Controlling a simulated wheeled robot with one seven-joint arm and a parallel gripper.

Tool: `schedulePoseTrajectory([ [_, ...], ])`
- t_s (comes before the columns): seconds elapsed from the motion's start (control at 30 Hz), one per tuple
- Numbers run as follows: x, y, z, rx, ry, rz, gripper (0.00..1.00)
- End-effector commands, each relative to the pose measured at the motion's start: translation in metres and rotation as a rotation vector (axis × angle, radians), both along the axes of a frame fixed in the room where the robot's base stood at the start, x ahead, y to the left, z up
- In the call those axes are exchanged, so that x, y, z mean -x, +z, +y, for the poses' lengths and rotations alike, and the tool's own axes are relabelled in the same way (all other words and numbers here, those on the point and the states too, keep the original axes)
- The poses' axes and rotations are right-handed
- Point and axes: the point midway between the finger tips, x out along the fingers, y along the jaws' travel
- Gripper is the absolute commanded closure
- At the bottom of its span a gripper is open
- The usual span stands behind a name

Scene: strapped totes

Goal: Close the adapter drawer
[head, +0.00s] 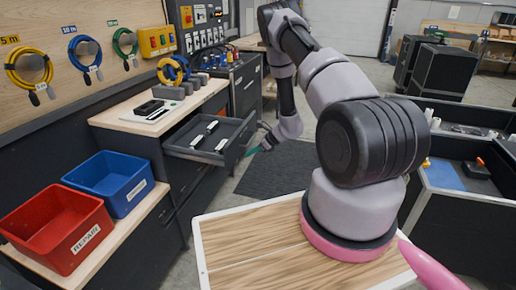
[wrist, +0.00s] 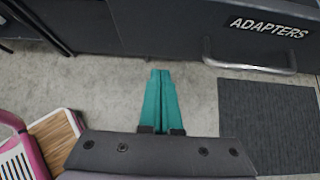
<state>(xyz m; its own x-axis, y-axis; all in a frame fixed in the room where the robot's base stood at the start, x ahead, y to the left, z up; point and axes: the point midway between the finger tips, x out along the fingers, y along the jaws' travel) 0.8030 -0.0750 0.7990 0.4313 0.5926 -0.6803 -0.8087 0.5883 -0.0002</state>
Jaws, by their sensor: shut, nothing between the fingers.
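The adapter drawer (head: 181,150) is pulled out from the dark workbench cabinet in the head view, with several black-and-white items lying inside. In the wrist view its dark front (wrist: 190,30) carries the word ADAPTERS, and a grey bar handle (wrist: 250,67) runs below the label. My gripper (head: 251,152) is just outside the drawer front in the head view. Its teal fingers (wrist: 160,73) are together and empty in the wrist view. Their tips are left of the handle and appear apart from it; the exact gap to the front is hard to tell.
A red bin (head: 62,228) labelled REPAIR and a blue bin (head: 112,182) stand on a low shelf at left. Coiled cables hang on the wall above. A dark mat (head: 283,172) lies on open floor before the drawer. Black cases (head: 443,70) stand at back right.

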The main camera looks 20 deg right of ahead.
Motion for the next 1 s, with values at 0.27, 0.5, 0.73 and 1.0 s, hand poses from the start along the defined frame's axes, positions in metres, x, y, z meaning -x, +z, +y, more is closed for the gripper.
schedulePoseTrajectory([
  [0.27,-0.023,-0.007,0.032,0.000,0.004,-0.001,1.00],
  [0.5,-0.028,-0.007,0.039,-0.001,0.000,-0.001,1.00],
  [0.73,-0.028,-0.007,0.039,-0.001,0.000,-0.001,1.00],
  [1.0,-0.036,-0.007,0.051,0.000,0.004,-0.001,1.00],
])
